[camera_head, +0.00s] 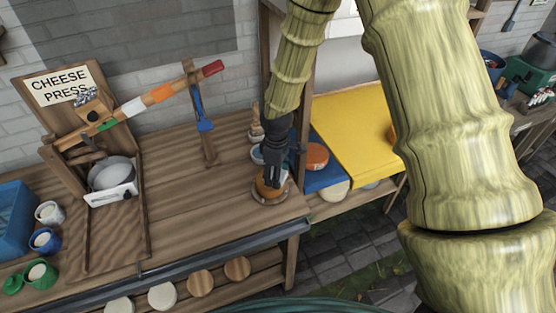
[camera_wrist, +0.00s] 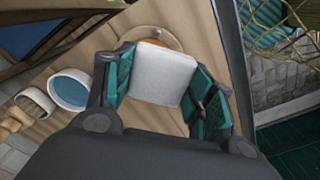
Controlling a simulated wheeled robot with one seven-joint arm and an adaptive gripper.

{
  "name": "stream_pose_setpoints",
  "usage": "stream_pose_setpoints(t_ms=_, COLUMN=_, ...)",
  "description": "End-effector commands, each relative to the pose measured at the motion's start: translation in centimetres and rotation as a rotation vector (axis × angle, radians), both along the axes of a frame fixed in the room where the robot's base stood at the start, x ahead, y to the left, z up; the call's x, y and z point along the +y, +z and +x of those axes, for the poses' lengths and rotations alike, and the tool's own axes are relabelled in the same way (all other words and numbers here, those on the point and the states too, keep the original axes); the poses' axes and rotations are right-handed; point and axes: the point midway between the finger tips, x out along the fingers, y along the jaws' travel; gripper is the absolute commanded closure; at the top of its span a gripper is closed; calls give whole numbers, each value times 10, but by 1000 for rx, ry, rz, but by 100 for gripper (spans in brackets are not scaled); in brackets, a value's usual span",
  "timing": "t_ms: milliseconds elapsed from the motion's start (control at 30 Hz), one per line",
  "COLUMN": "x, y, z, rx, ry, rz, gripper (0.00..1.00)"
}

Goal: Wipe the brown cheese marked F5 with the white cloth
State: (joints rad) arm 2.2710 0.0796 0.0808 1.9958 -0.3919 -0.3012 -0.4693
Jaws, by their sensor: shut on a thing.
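My gripper (camera_head: 274,168) is at the right end of the wooden bench, pointing down. In the wrist view my gripper (camera_wrist: 165,88) has its green pads on both sides of the white cloth (camera_wrist: 162,74), shut on it. An orange-brown cheese (camera_head: 266,189) sits on a round wooden board (camera_head: 270,200) directly under my gripper. In the wrist view the cloth hides most of the cheese, and the board's rim (camera_wrist: 150,31) shows beyond it. I cannot tell whether cloth and cheese touch. No F5 mark is readable.
The cheese press (camera_head: 95,165) stands at the left. A yellow cloth (camera_head: 350,130) and another orange cheese (camera_head: 316,156) lie to the right.

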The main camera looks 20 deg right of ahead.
Motion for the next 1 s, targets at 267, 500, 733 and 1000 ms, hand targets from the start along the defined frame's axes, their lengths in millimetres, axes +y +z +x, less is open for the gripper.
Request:
stream_pose_setpoints(t_ms=267, x=0, y=29, z=0, rx=-1, ry=-1, rz=0, gripper=76)
stream_pose_setpoints(t_ms=500, x=-1, y=49, z=0, rx=-1, ry=-1, rz=0, gripper=76)
stream_pose_setpoints(t_ms=733, x=-1, y=50, z=0, rx=-1, ry=-2, rz=-1, gripper=76)
stream_pose_setpoints(t_ms=1000, x=-1, y=50, z=0, rx=-1, ry=-2, rz=-1, gripper=76)
